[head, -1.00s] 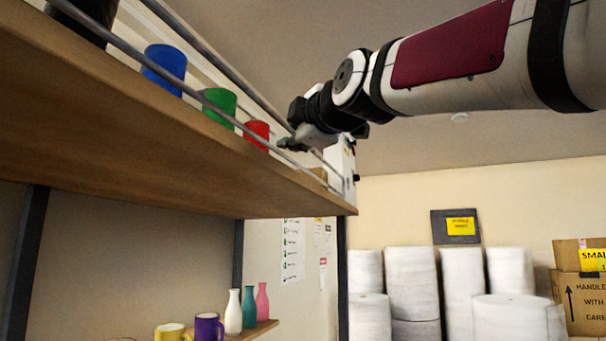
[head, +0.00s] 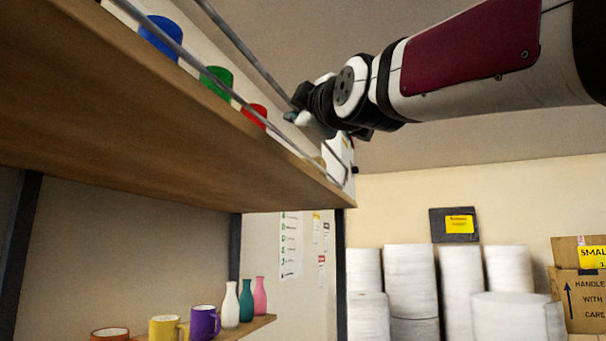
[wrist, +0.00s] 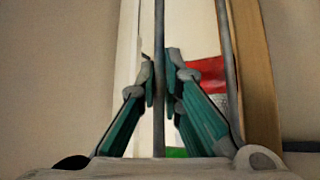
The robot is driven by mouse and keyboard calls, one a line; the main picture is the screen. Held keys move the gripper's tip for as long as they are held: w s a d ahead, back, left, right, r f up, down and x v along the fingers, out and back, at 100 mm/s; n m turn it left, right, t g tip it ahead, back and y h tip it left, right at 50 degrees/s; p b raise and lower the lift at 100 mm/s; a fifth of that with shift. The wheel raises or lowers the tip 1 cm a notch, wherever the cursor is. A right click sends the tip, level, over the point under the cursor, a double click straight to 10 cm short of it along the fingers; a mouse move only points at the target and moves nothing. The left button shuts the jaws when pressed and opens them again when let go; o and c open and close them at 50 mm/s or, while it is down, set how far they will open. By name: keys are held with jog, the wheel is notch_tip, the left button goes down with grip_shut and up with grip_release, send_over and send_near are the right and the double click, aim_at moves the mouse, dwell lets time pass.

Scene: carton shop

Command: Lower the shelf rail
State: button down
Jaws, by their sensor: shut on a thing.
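The shelf rail is a grey metal bar (head: 245,56) running along the front of the upper wooden shelf (head: 110,130), above a second, lower bar (head: 180,52). My gripper (head: 292,117) is at the rail near the shelf's far end. In the wrist view the green fingers with grey tips (wrist: 160,78) close from both sides on one grey bar (wrist: 159,25). The other bar (wrist: 228,60) runs parallel to the right, apart from the fingers. The exact contact is partly hidden in the head view.
Blue (head: 160,38), green (head: 216,80) and red (head: 255,114) cups stand on the upper shelf behind the bars. A lower shelf (head: 255,326) holds mugs and bottles. White rolls (head: 411,282) and cartons (head: 580,292) stand at the back right.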

jog(key=d+f+m+t+h+b, duration=0.1)
jog(key=d+f+m+h+b, duration=0.1)
jog(key=m+h, duration=0.9)
jog(key=s+d+f+m+t+h+b, duration=0.1)
jog(key=f+m+h+b, duration=0.3)
jog(key=m+h, duration=0.7)
jog(key=shift+s+d+m+b, duration=0.35)
jog(key=shift+m+b, duration=0.85)
jog(key=shift+m, duration=1.9)
jog(key=shift+w+d+h, duration=0.1)
jog(key=shift+h, duration=0.3)
jog(key=c, duration=1.7)
grip_release()
